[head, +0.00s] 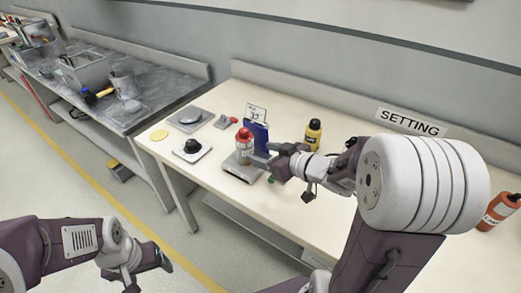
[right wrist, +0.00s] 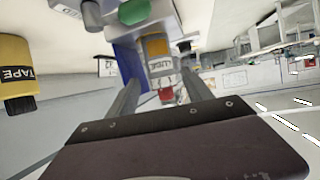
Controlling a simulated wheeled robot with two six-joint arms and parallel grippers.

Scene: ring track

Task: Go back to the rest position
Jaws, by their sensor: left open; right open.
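My right gripper (head: 262,162) is open over the cream table, close beside a grey bottle with a red cap (head: 245,141). In the right wrist view, the fingers of this gripper (right wrist: 162,72) are spread, and the labelled bottle (right wrist: 157,55) shows beyond and between them. I cannot tell whether they touch it. The bottle stands upright on a low grey stand (head: 240,170). My left gripper (head: 160,262) is open and empty, low at the lower left above the floor, away from the tables.
A blue holder (head: 258,136) with a card and a yellow bottle (head: 313,134) stand near my right gripper. A black knob on a plate (head: 191,147) sits left. An orange bottle (head: 499,208) is far right.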

